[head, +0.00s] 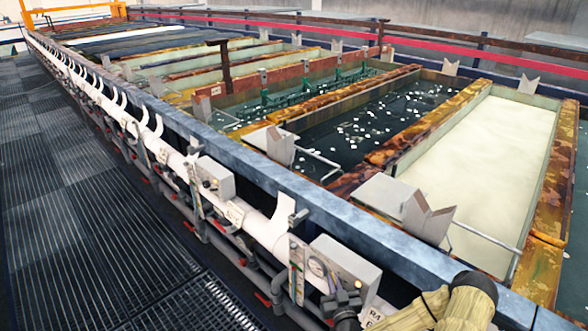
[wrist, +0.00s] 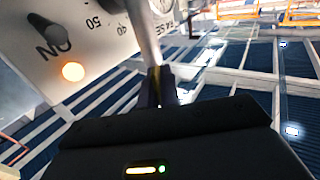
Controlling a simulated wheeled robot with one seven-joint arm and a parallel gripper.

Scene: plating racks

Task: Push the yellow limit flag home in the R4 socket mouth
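I cannot make out the yellow limit flag in either view. A white tag marked R4 (head: 376,317) shows at the bottom of the head view, partly cut by my tan-sleeved arm. The R4 socket mouth cannot be made out. My gripper (head: 343,300) appears dark in front of the grey control box (head: 345,265) beside that tag. In the wrist view, my gripper's dark fingers (wrist: 160,88) point up the picture, close to a grey rod.
A white panel (wrist: 95,40) with a knob, lit orange lamp (wrist: 72,71) and gauge is close in the wrist view. The blue-grey tank rail (head: 240,152) and white pipe (head: 262,228) run along the line. A cream-filled tank (head: 480,165) lies behind. Grated floor (head: 90,210) is clear at left.

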